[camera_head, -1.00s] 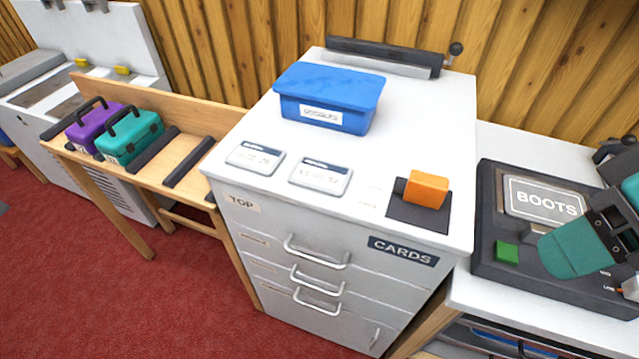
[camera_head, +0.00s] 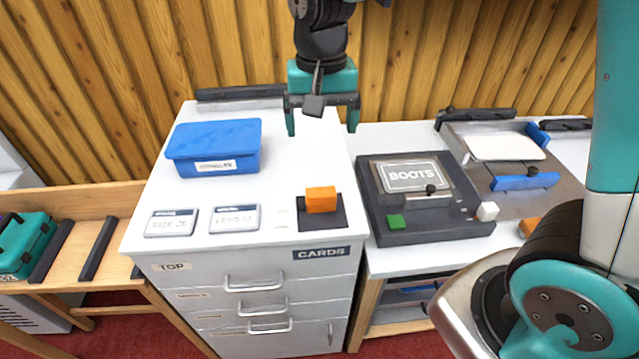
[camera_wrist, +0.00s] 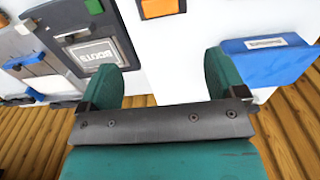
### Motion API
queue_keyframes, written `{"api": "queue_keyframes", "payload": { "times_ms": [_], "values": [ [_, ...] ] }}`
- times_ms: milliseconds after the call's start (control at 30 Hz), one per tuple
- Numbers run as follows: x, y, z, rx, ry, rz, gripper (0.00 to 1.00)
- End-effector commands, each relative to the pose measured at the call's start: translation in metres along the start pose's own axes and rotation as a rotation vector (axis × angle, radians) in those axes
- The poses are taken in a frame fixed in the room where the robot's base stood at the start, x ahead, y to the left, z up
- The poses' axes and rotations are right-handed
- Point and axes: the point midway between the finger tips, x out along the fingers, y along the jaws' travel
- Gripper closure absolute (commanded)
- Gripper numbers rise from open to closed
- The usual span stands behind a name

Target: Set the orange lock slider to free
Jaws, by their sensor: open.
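The orange lock slider (camera_head: 321,199) sits on a dark plate (camera_head: 309,222) at the front right of the white cabinet top (camera_head: 268,180). It also shows at the top of the wrist view (camera_wrist: 160,8), partly cut off by the frame edge. Small marks to the left of the plate are too faint to read. My gripper (camera_head: 322,128) is open and empty, in the air above the back of the cabinet, apart from the slider. Its two teal fingers also show in the wrist view (camera_wrist: 160,80).
A blue lidded box (camera_head: 214,148) stands left of my gripper. Two label cards (camera_head: 235,218) lie at the cabinet's front. The dark BOOTS device (camera_head: 420,195), with a green button (camera_head: 396,221), is to the right. Drawers (camera_head: 255,283) are below the slider.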

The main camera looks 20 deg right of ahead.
Motion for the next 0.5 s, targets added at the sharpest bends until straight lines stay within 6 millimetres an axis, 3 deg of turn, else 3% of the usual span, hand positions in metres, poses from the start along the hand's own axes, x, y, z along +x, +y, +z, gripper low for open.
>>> {"api": "queue_keyframes", "payload": {
  "times_ms": [500],
  "values": [
    [0.112, 0.000, 0.003, -0.007, -0.007, 0.002, 0.11]
  ]
}}
